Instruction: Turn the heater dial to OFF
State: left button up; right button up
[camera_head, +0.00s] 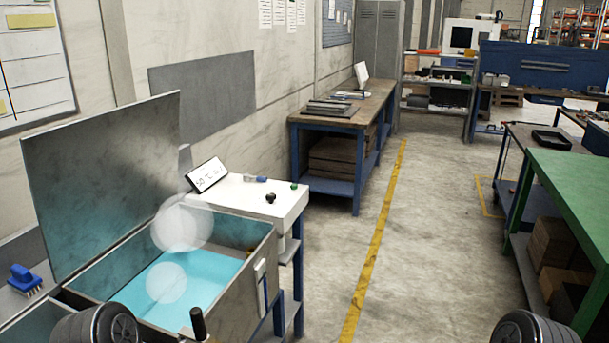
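A white control box (262,203) stands at the right end of an open metal tank (240,275). A small black knob (271,198), which looks like the heater dial, sits on its top. Its pointer and any OFF mark are too small to read. A tilted white display (207,175) with dark characters stands at the back of the box. Neither of my grippers is in view; only dark rounded parts, likely of my own arms, show at the bottom left and bottom right edges.
The tank holds blue liquid with pale steam above it, and its lid (105,175) stands open. A blue brush (24,280) lies at the left. A dark upright handle (198,322) rises at the tank's front. A green table (580,185) is at the right; the floor between is clear.

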aim_at(269, 197)
jog(key=i+z, duration=0.45)
jog(key=i, duration=1.6)
